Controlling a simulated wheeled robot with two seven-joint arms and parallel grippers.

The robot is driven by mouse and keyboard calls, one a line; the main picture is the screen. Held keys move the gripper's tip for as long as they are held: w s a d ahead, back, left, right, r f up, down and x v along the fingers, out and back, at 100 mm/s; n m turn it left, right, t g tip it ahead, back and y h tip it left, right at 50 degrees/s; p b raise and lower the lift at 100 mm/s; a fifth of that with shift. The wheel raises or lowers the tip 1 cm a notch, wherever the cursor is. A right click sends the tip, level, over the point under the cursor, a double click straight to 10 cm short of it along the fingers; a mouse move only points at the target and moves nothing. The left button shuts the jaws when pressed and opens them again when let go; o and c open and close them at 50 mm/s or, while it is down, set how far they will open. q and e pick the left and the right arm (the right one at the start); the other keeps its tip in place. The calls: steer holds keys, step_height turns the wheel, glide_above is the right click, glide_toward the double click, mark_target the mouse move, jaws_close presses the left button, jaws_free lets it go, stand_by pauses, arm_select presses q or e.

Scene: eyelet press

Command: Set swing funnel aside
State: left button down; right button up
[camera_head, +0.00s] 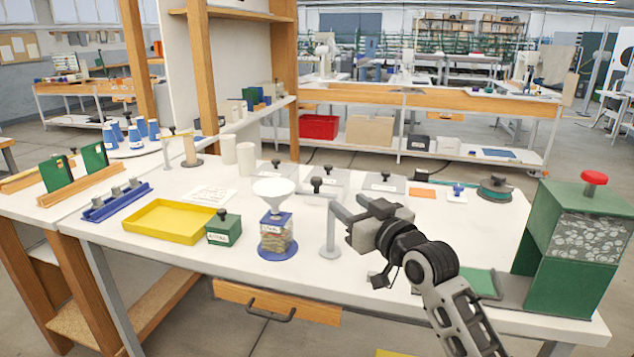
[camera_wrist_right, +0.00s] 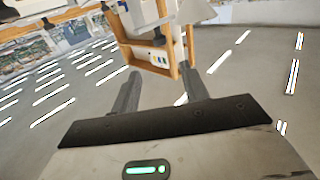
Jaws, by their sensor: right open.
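The white funnel (camera_head: 274,188) sits mouth up over a clear jar (camera_head: 277,225) with layered contents, on a round blue base. A grey post (camera_head: 329,238) with a round foot stands just right of the jar; whether it joins the funnel I cannot tell. My right gripper (camera_head: 345,203) is at the top of this post, right of the funnel and apart from it. In the right wrist view its two fingers (camera_wrist_right: 160,70) are spread with nothing between them. A pale cone, probably the funnel (camera_wrist_right: 196,11), shows at that view's top edge. My left gripper is not in view.
A green box (camera_head: 223,228) with a black knob and a yellow tray (camera_head: 170,221) lie left of the jar. Knobbed grey blocks (camera_head: 318,187) stand behind. A green hopper (camera_head: 575,245) with a red knob stands at the right.

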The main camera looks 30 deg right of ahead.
mark_target(320, 182)
steer(key=w, duration=0.9)
steer(key=w+d+p, duration=0.1)
steer(key=w, duration=0.4)
jaws_close()
